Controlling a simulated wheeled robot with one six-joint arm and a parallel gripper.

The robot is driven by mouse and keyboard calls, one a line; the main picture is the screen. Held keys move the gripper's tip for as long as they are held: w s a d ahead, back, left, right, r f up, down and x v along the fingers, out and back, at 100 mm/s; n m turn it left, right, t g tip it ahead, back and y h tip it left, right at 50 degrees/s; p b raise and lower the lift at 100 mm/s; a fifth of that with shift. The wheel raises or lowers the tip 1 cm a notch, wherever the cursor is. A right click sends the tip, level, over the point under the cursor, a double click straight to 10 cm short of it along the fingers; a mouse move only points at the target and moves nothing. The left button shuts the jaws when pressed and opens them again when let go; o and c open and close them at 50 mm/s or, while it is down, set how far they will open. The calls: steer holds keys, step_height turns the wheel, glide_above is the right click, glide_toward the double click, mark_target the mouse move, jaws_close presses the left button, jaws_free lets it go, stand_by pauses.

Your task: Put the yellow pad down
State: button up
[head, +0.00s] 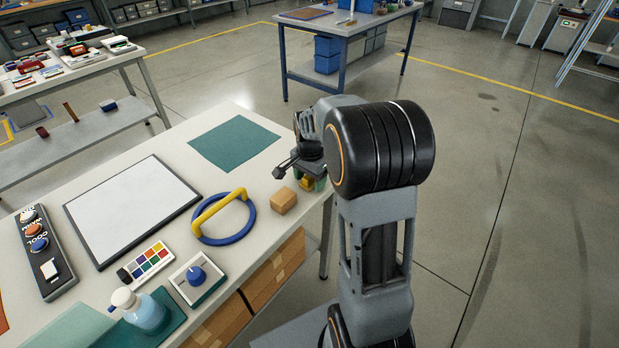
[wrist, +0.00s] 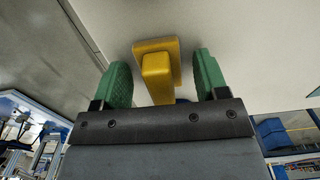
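The yellow pad (wrist: 157,60) has a wide flat part and a narrower block standing out from it. In the wrist view it lies between the two green fingertips of my gripper (wrist: 161,70), with a visible gap on each side. My gripper is open around the pad and not touching it. The pad appears to rest on the pale tabletop. In the head view the yellow pad (head: 307,183) shows small near the table's right edge, partly hidden by my gripper (head: 312,178).
On the table (head: 110,170), a wooden block (head: 284,201) sits close left of my gripper. A blue ring with a yellow handle (head: 217,207) lies further left. A green mat (head: 234,142) lies behind, bare. A framed white board (head: 133,205) and a spray bottle (head: 146,312) are further left.

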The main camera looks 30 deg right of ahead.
step_height(320, 180, up, 12)
steer(key=p, duration=0.1)
steer(key=s+a+f+n+t, duration=0.1)
steer(key=s+a+n, duration=0.3)
steer(key=s+n, duration=0.2)
steer(key=s+a+f+n+t, duration=0.2)
steer(key=s+a+n, duration=0.3)
steer(key=s, duration=0.5)
steer(key=shift+a+f+n, duration=0.3)
steer(key=shift+n, duration=0.7)
